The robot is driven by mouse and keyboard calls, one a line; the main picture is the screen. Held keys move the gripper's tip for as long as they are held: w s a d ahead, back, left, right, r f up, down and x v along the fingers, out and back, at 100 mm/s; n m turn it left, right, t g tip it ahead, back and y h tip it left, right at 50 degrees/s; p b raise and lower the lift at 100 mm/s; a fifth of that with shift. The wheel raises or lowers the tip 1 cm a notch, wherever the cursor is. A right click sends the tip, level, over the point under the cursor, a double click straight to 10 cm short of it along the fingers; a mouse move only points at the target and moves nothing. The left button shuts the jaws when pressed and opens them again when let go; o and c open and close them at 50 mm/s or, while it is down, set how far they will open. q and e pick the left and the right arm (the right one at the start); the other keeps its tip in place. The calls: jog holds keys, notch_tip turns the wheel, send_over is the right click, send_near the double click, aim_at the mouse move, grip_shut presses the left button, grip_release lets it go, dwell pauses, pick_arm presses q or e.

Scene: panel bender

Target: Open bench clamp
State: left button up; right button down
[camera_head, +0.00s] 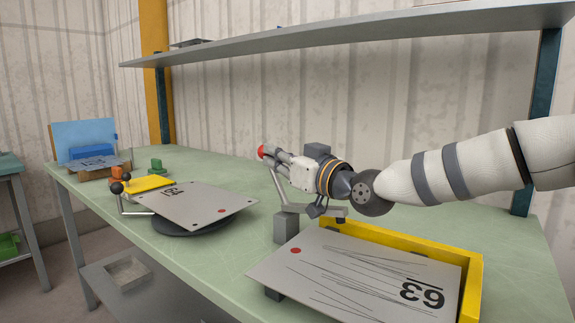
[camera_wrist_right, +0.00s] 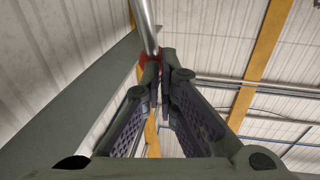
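The bench clamp has a grey block (camera_head: 287,226) on the green bench, an upright metal lever with a red knob (camera_head: 261,152) and a flat arm reaching right toward the numbered panel. My right gripper (camera_head: 274,156) comes in from the right and has its fingertips at the lever's red end. In the right wrist view its fingers (camera_wrist_right: 160,72) are nearly together around the red knob (camera_wrist_right: 150,57), with the metal rod (camera_wrist_right: 145,22) running up from it. The fingers partly hide the knob. My left gripper is not in view.
A panel marked 63 (camera_head: 350,278) lies in a yellow-edged fixture (camera_head: 472,282) in front. Another panel (camera_head: 195,206) rests on a dark round base (camera_head: 180,227) at left, beside a lever with black balls (camera_head: 117,188). A long shelf (camera_head: 330,37) hangs above the bench (camera_head: 250,262).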

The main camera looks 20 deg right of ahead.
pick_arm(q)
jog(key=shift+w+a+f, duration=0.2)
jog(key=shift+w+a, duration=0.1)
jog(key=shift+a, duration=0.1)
pick_arm(e)
jog(key=w+a+f+n+g+h, duration=0.1)
jog(key=w+a+f+g+h, duration=0.3)
jog(key=w+f+g, duration=0.1)
jog(key=shift+w+a+f+g, duration=0.15)
jog(key=shift+w+a+g, duration=0.3)
jog(key=shift+g, duration=0.45)
jog(key=shift+w+f, duration=0.1)
jog(key=shift+f, duration=0.05)
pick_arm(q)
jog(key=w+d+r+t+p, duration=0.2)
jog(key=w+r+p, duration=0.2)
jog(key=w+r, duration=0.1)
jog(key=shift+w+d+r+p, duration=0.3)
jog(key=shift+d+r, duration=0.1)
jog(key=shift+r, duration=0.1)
pick_arm(e)
jog(key=w+r+v, duration=0.1)
jog(key=r+v, duration=0.1)
jog(key=v, duration=0.8)
jog(key=shift+a, duration=0.4)
